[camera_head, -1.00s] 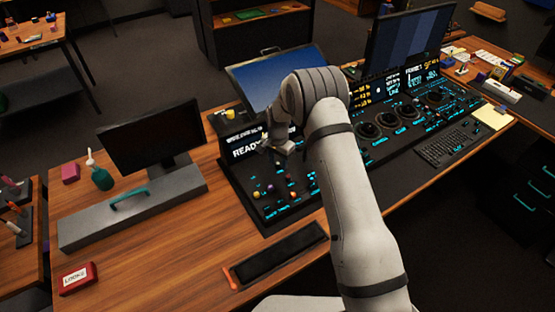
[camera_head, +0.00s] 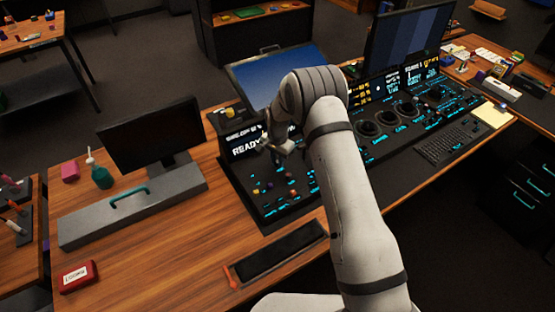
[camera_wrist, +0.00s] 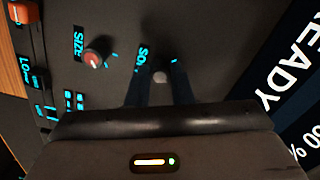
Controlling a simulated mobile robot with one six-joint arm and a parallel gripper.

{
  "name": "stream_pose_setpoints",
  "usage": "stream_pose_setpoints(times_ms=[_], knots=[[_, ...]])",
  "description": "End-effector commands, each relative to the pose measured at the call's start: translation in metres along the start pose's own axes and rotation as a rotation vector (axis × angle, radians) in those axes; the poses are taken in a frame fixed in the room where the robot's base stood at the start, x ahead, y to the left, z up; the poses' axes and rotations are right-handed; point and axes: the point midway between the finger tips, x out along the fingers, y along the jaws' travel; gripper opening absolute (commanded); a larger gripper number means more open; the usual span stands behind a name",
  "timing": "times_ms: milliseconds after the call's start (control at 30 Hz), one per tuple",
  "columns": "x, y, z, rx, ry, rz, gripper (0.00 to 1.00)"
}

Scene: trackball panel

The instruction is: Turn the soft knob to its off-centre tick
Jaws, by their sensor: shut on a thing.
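In the wrist view the soft knob (camera_wrist: 160,77) shows as a small pale cap between the two dark fingers, beside a cyan label of which only "SO" reads. My gripper (camera_wrist: 160,88) is shut on this knob, with a finger on each side of it. The knob's ticks and pointer are hidden by the fingers or too dark to read. In the head view my gripper (camera_head: 278,158) is down at the panel (camera_head: 262,207), just below the READY display; the knob itself is hidden there.
A knob with an orange-red cap (camera_wrist: 95,58) stands beside the SIZE label, left of my fingers. An orange-capped control (camera_wrist: 22,12) sits in the upper left corner. The READY screen (camera_wrist: 285,75) is close on the right. In the head view a dark wrist rest (camera_head: 280,250) lies before the panel.

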Motion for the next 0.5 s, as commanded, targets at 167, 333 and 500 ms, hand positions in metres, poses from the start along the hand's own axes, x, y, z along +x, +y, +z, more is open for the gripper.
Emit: stream_pose_setpoints(times_ms=[167,333,500], knots=[[0.0014,-0.001,-0.0006,-0.035,0.002,-0.003,0.0],[0.0032,-0.0012,-0.0009,-0.122,0.004,-0.004,0.0],[0.0044,-0.0012,-0.001,-0.257,0.004,-0.004,0.0]])
